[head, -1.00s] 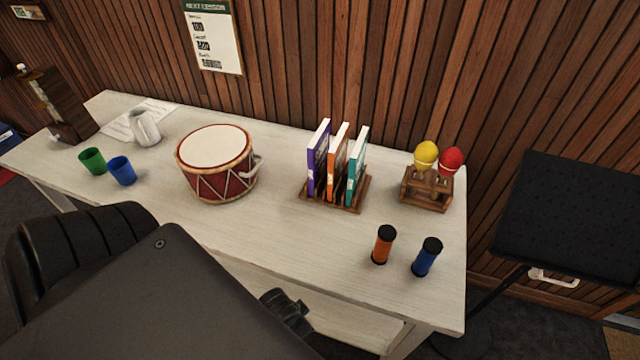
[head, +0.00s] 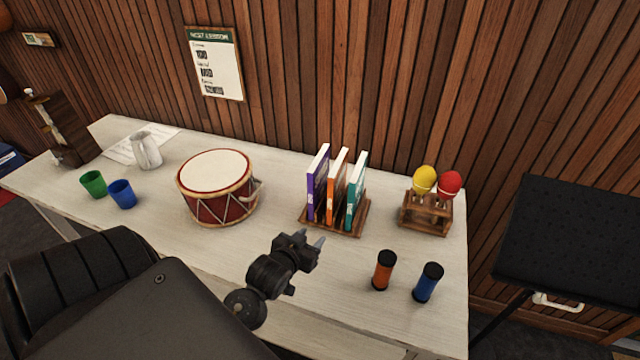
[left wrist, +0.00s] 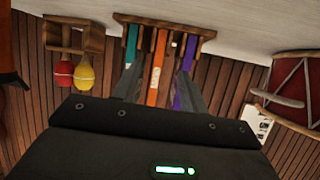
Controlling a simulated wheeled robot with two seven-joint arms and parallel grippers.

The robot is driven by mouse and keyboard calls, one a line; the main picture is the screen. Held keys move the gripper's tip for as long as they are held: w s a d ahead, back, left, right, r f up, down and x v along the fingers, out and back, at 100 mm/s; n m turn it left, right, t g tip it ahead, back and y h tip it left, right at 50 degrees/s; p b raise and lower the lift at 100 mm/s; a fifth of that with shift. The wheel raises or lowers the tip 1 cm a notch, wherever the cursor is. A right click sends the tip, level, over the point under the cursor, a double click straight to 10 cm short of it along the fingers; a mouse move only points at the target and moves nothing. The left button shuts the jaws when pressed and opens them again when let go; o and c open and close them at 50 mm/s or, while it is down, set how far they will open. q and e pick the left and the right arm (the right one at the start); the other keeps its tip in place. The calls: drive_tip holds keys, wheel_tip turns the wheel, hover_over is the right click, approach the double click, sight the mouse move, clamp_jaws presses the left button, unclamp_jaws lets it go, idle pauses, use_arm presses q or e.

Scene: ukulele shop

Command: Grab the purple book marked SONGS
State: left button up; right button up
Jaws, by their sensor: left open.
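The purple book (head: 314,184) stands upright at the left end of a wooden rack (head: 340,230), beside an orange book (head: 336,186) and a teal book (head: 356,190). Its lettering is too small to read. My left gripper (head: 318,247) is open and empty in front of the rack, over the table and apart from the books. In the left wrist view, upside down, the purple book (left wrist: 188,52) is right of the orange one (left wrist: 157,60), and the fingers reach up either side of the books. My right gripper is out of view.
A red drum (head: 218,190) stands left of the rack. A holder with yellow and red maracas (head: 426,214) is to its right. An orange shaker (head: 384,270) and a blue shaker (head: 428,282) stand near the front edge. A wooden wall rises behind the table (head: 190,262).

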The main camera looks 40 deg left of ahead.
sight(309, 185)
use_arm(q)
drive_tip(key=w+a+r+t+y, duration=0.1)
drive_tip(key=a+r, duration=0.1)
drive_tip(key=w+a+r+n+t+y, duration=0.1)
drive_tip(key=w+a+r, duration=0.1)
drive_tip(key=w+a+r+t+y, duration=0.1)
drive_tip(key=w+a+r, duration=0.1)
drive_tip(key=a, duration=0.1)
drive_tip(key=shift+n+t, duration=0.4)
drive_tip(key=shift+r, duration=0.2)
drive_tip(key=shift+w+r, duration=0.1)
drive_tip(key=shift+w, duration=0.05)
drive_tip(key=p+x, duration=0.1)
drive_tip(key=x, duration=0.4)
drive_tip(key=shift+w+a, duration=0.15)
drive_tip(key=shift+w, duration=0.1)
drive_tip(key=shift+w+a+r+p, duration=0.15)
drive_tip(key=shift+w+p, duration=0.15)
drive_tip(key=shift+p, duration=0.2)
drive_tip(key=x, duration=0.1)
drive_tip(key=p+x, duration=0.1)
drive_tip(key=x, duration=0.1)
drive_tip(key=shift+w, duration=0.35)
drive_tip(key=shift+w+f, duration=0.2)
drive_tip(key=shift+w, duration=0.2)
